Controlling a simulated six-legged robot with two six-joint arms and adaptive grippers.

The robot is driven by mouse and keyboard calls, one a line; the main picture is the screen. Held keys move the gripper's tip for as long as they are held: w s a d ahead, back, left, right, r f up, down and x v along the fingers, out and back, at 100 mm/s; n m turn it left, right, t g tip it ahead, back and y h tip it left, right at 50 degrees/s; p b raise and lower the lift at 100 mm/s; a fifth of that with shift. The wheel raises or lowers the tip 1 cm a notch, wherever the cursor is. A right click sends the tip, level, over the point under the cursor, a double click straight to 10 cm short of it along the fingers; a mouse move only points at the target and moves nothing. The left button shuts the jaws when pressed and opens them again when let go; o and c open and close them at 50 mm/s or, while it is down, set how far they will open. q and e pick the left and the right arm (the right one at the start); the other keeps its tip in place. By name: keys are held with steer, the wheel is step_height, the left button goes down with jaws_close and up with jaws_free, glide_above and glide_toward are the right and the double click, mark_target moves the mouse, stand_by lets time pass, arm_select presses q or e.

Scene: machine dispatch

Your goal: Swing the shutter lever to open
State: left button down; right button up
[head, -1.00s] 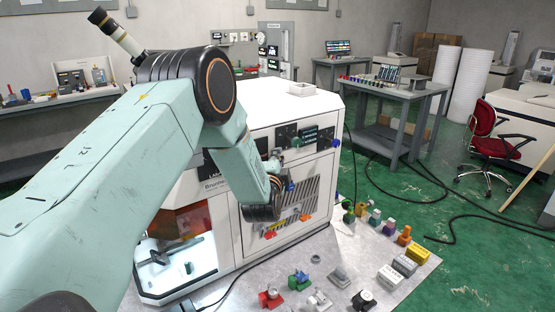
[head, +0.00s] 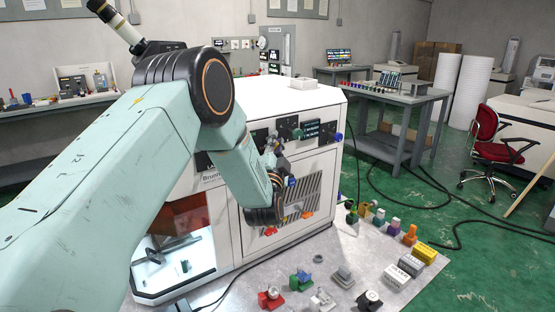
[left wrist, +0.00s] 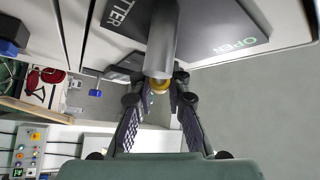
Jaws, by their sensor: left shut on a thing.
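In the left wrist view the shutter lever shows as a grey cylinder (left wrist: 164,38) with a yellow end, pointing toward the camera. My left gripper (left wrist: 160,84) is shut on it, with a dark finger on each side of the lever's end. Behind the lever is a black plate (left wrist: 222,28) with the word OPEN on the right and letters ending in TTER on the left. In the head view my left gripper (head: 273,160) is at the front of the white machine (head: 290,97), and my wrist hides most of the lever. My right gripper is not in view.
The machine has a lit opening (head: 180,262) low on the left. A metal table (head: 330,268) in front holds several small coloured parts and blocks. A grey bench (head: 390,93) and a red chair (head: 488,132) stand to the right. Green floor lies between, crossed by black cables.

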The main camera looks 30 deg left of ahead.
arm_select(q)
steer(key=s+n+g+y+b, duration=0.1)
steer(key=n+y+b, duration=0.2)
steer(key=n+b, duration=0.1)
steer(key=s+a+r+n+g+y+b, duration=0.1)
steer(key=n+y+b, duration=0.3)
steer(key=n+b, duration=0.1)
steer(key=s+r+n+g+y+b, duration=0.1)
steer(key=s+n+y+b, duration=0.1)
steer(key=n+y+b, duration=0.2)
steer(key=shift+a+n+b, duration=0.25)
steer(key=shift+n+b, duration=0.2)
steer(key=shift+n, duration=0.45)
steer(key=shift+s+a+r+n+g+y+b, duration=0.1)
steer(key=shift+s+n+g+y+b, duration=0.1)
steer(key=shift+n+g+y+b, duration=0.55)
steer(key=shift+s+a+r+n+g+y+b, duration=0.15)
steer(key=shift+n+g+y+b, duration=0.25)
steer(key=shift+n, duration=0.65)
steer(key=shift+f, duration=0.1)
steer(key=c, duration=1.3)
jaws_free()
steer(key=shift+d, duration=0.1)
steer(key=v, duration=0.7)
steer(key=shift+s+d, duration=0.1)
